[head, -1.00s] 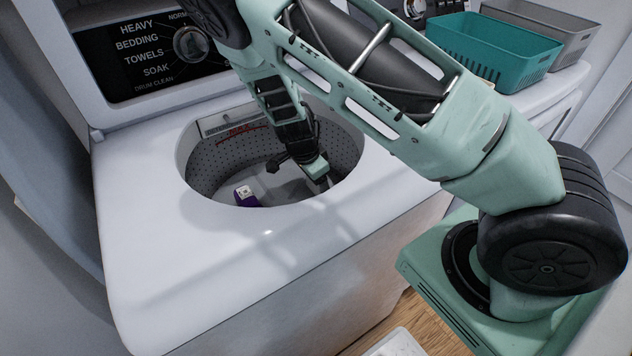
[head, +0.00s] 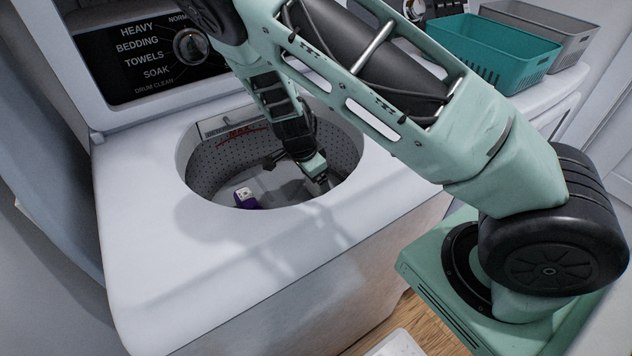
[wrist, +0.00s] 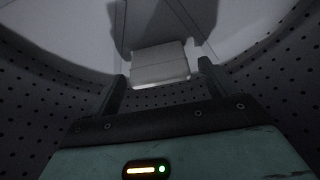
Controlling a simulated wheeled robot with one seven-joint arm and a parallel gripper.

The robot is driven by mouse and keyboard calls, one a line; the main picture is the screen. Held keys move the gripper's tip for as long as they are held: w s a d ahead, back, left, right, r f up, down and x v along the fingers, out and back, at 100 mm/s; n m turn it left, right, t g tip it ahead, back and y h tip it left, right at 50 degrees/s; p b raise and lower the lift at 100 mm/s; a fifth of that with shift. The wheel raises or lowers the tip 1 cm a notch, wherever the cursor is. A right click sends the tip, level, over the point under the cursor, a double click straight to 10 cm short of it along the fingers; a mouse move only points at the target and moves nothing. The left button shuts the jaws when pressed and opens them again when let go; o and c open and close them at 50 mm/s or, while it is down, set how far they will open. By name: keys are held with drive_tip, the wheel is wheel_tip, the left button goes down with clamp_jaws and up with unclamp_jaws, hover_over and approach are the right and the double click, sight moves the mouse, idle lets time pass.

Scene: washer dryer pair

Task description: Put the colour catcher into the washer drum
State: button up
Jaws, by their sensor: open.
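A small purple box with a white top (head: 246,198) stands inside the washer drum (head: 222,161), towards its near left side. I cannot tell for certain whether it is the colour catcher. My gripper (head: 322,183) reaches down into the drum, to the right of the purple box and apart from it. The wrist view shows its two fingers (wrist: 162,85) spread apart. A pale block-like thing (wrist: 158,62) shows between or beyond the fingers, with gaps on both sides. I cannot tell what it is. The fingertips are partly hidden in the head view.
The washer's white top (head: 150,220) surrounds the round opening, and its rim is close to my arm. The control panel (head: 150,50) rises behind. A teal basket (head: 490,50) and a grey basket (head: 560,30) stand on the neighbouring machine at the right.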

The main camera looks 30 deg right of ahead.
drive_tip(key=p+v, duration=0.1)
drive_tip(key=v, duration=0.8)
drive_tip(key=shift+r, duration=0.4)
drive_tip(key=shift+a, duration=0.15)
